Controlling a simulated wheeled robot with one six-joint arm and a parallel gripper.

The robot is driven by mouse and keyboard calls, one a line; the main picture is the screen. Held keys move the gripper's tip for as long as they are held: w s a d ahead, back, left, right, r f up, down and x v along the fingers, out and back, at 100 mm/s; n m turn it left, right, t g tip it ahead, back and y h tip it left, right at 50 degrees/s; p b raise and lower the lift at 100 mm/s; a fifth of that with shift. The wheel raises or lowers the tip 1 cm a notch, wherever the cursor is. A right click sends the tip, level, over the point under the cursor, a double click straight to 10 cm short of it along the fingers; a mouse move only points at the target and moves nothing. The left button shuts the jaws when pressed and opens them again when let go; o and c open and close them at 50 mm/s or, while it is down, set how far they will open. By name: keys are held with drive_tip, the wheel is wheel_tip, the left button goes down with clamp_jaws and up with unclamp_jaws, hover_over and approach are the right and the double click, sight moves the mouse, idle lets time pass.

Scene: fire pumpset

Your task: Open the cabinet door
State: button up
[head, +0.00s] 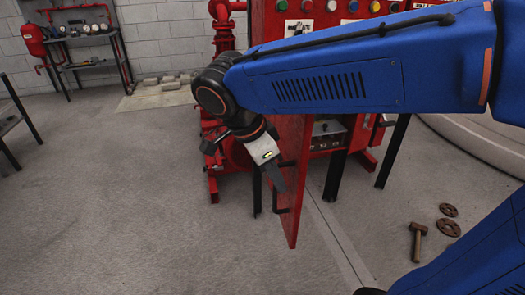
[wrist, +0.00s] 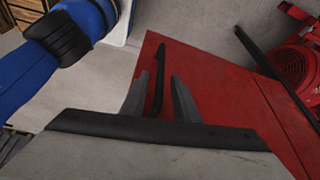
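The red cabinet door (head: 291,200) stands swung out from the red cabinet (head: 268,22), seen at a steep angle in the head view. Part of the cabinet's inside shows to its right. The door's red face (wrist: 215,75) fills the middle of the wrist view. A black bar handle (wrist: 159,65) is on this face. My gripper (head: 277,180) is at the door's left side, by the handle. In the wrist view my gripper's two fingers (wrist: 160,98) are apart, one on each side of the handle, with gaps visible. Whether either finger touches it is unclear.
Red pump parts (head: 228,150) stand left of the door. A hammer (head: 418,240) and two round rusty flanges (head: 448,218) lie on the floor at right. A table with gauges (head: 85,45) is at the back left. The floor at left and front is clear.

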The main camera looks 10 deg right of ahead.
drive_tip(key=v, duration=1.6)
drive_tip(key=shift+r, duration=0.3)
